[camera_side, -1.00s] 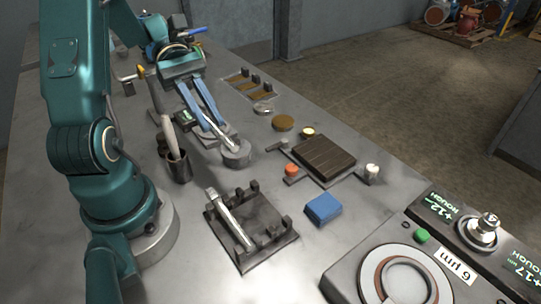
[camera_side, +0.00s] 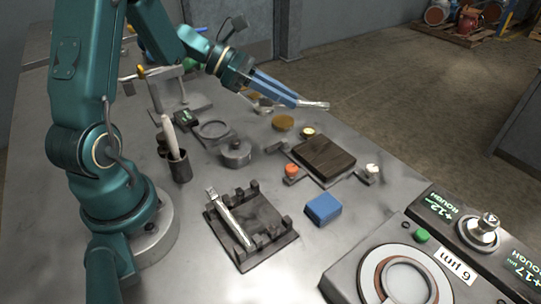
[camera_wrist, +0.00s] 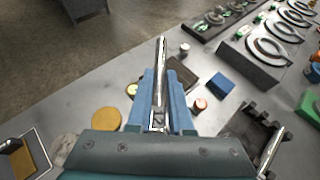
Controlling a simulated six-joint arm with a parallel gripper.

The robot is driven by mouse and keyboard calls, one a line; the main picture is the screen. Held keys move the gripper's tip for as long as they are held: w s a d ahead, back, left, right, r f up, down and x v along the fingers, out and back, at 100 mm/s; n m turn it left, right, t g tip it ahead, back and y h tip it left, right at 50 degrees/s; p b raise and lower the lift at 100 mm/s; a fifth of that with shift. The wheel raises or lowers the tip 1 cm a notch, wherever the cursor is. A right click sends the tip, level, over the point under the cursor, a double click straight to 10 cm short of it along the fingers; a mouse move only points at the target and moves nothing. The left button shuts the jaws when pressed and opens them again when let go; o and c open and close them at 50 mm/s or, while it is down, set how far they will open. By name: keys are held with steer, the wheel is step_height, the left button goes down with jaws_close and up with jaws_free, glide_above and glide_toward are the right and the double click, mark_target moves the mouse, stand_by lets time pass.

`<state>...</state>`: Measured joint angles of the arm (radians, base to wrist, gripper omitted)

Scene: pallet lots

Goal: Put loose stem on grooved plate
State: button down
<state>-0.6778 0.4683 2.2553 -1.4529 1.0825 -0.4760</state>
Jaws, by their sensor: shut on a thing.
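My gripper (camera_side: 296,101) is shut on a slim silver stem (camera_side: 314,105), held in the air above the far side of the bench. The stem (camera_wrist: 161,60) points forward from between the blue fingers in the wrist view. A dark brown plate with fine lines across its top, apparently the grooved plate (camera_side: 325,157), lies on the bench below and nearer the side camera. It is partly hidden behind the fingers and stem in the wrist view (camera_wrist: 184,78). Nothing is seen lying on the plate.
An orange knob (camera_side: 291,170) and pale knobs stand around the plate. A blue block (camera_side: 323,208) and a notched dark rack (camera_side: 262,222) holding another silver stem (camera_side: 228,215) are nearer the side camera. A lidded grey pot (camera_side: 236,154) and a brown disc (camera_side: 283,122) stand nearby.

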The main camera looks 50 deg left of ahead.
steer(key=w+d+f, duration=0.1)
steer(key=d, duration=0.1)
steer(key=w+d+f, duration=0.1)
steer(key=d+f, duration=0.1)
steer(key=w+d+f, duration=0.1)
steer(key=d, duration=0.2)
steer(key=shift+d+f, duration=0.1)
steer(key=shift+f, duration=2.25)
steer(key=c, duration=0.8)
jaws_free()
steer(key=shift+f, duration=0.15)
